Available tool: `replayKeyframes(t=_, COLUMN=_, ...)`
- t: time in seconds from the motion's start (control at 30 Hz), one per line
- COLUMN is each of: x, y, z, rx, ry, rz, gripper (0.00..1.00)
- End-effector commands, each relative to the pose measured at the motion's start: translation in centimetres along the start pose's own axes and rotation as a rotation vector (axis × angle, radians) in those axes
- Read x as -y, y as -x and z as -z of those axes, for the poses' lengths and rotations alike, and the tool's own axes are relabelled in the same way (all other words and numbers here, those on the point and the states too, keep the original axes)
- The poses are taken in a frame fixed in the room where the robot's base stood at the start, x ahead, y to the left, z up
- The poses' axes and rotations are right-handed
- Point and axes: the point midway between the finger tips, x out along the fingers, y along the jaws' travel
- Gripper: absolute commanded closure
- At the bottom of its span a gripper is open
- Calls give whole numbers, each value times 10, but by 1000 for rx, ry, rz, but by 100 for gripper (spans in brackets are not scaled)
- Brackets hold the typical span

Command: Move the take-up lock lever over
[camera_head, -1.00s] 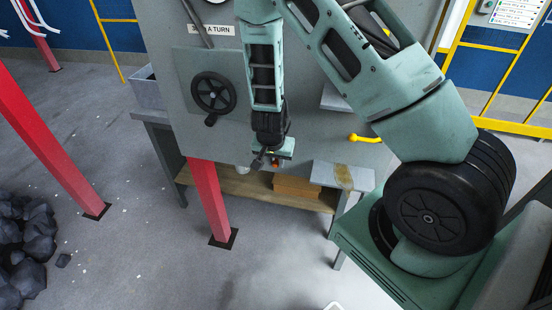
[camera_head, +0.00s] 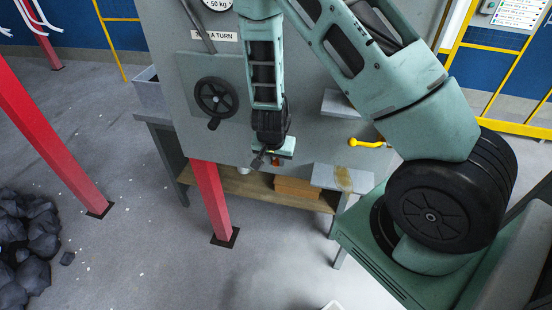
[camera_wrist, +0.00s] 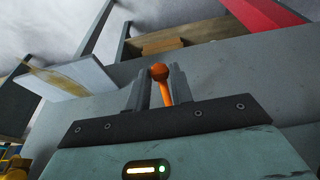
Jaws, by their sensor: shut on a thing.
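The take-up lock lever shows in the wrist view as an orange ball knob (camera_wrist: 160,73) on a short orange stem. My gripper (camera_wrist: 158,80) has its two grey fingers on either side of the knob and stem and is shut on them. In the head view my gripper (camera_head: 268,157) points down in front of the lower part of the grey panel (camera_head: 300,110). There the lever is mostly hidden by my gripper, and its mount cannot be made out.
A black handwheel (camera_head: 216,97) and a long grey handle (camera_head: 198,25) are on the panel to the left. A yellow handle (camera_head: 367,143) sticks out at right. Below are a wooden shelf (camera_head: 245,187), a red post (camera_head: 213,205) and a pale ledge (camera_head: 343,178).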

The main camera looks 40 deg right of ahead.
Motion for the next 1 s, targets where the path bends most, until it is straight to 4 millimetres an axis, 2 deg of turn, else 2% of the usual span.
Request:
replayKeyframes(t=0.27, x=1, y=2, z=-1, rx=2, ry=2, rz=1, gripper=90)
replayKeyframes(t=0.63, x=0, y=25, z=6, rx=1, ry=0, rz=1, gripper=90)
replayKeyframes(t=0.93, x=0, y=24, z=6, rx=0, ry=0, rz=1, gripper=90)
replayKeyframes(t=0.97, x=0, y=24, z=6, rx=0, ry=0, rz=1, gripper=69)
replayKeyframes(t=1.0, x=0, y=24, z=6, rx=0, ry=0, rz=1, gripper=58)
